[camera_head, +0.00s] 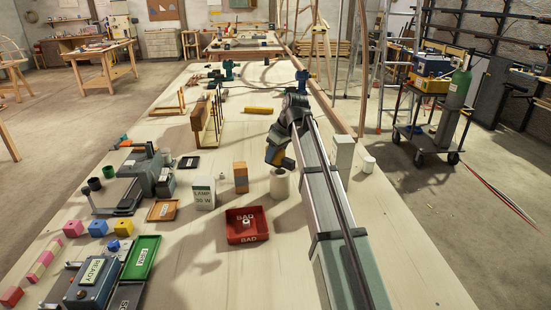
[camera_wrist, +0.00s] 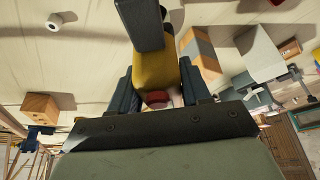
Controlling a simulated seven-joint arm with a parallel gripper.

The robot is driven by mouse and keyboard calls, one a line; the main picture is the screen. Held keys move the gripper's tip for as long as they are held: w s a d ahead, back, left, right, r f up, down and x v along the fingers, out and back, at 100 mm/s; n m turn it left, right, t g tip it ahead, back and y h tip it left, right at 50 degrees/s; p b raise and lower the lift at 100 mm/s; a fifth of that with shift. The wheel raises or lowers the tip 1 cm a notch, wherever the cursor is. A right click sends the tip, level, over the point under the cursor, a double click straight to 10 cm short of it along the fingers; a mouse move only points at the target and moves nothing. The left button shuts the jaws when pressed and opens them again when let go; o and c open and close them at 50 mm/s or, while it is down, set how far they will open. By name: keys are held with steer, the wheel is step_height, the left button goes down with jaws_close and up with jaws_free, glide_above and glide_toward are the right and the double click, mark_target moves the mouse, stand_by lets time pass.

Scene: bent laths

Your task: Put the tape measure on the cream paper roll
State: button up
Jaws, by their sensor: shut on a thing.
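My gripper (camera_head: 277,150) is shut on the tape measure, a yellow and dark body (camera_head: 287,162). In the wrist view the yellow tape measure (camera_wrist: 155,68) sits between the two dark fingers (camera_wrist: 157,88).
An orange-and-grey block (camera_head: 240,177) and a white lamp box (camera_head: 203,193) stand left of the roll. A red BAD tray (camera_head: 247,225) lies in front. A tall pale box (camera_head: 342,152) and a white cylinder (camera_head: 368,164) stand to the right. A yellow cylinder (camera_head: 258,110) lies behind.

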steer(key=shift+f, duration=1)
steer(key=shift+f, duration=0.1)
steer(key=o, duration=1.3)
steer(key=shift+o, duration=0.2)
steer(key=v, duration=1.2)
